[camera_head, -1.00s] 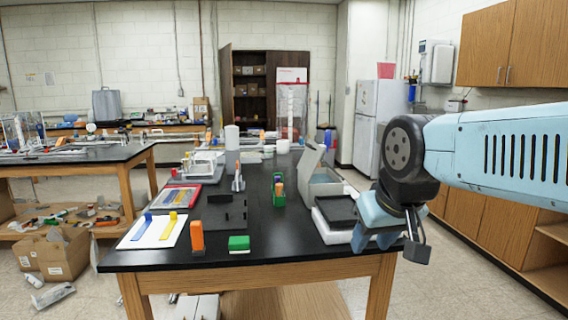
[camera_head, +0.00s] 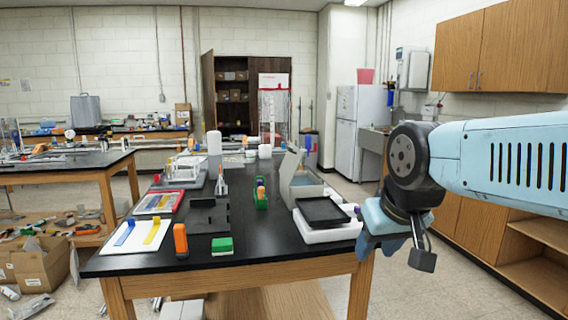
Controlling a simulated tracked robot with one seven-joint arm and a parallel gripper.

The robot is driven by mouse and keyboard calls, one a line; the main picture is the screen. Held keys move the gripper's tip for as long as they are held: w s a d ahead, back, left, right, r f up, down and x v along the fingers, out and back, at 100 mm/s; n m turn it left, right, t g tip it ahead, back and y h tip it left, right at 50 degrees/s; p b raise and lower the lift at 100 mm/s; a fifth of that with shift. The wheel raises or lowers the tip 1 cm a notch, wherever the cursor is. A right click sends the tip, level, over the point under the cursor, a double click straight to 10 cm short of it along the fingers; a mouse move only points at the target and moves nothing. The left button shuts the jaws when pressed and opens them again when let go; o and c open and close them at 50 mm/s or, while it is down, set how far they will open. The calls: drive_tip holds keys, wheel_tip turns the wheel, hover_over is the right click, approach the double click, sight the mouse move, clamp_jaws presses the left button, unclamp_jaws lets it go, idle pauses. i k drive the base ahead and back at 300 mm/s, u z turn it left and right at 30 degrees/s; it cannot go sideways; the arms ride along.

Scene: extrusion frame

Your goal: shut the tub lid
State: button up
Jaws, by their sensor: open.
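The tub (camera_head: 306,191) is a grey box on the right side of the black table. Its lid (camera_head: 291,166) stands raised, tilted up along the tub's left side, so the tub is open. My gripper (camera_head: 396,252) is at the right, past the table's front right corner, pointing down. It is open and empty, well apart from the tub and lid, nearer to the camera. Part of its fingers is hard to make out.
A black tray (camera_head: 322,211) on a white block lies in front of the tub. An orange block (camera_head: 180,239), a green block (camera_head: 222,246) and a black fixture (camera_head: 209,214) stand to the left. The black table (camera_head: 262,251) has free room at its front middle.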

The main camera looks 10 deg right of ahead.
sight(292, 159)
drive_tip(key=i, duration=0.85)
drive_tip(key=u, duration=0.2)
drive_tip(key=k, duration=0.9)
drive_tip(key=z, duration=0.2)
drive_tip(key=i, duration=1.05)
drive_tip(key=u, duration=0.1)
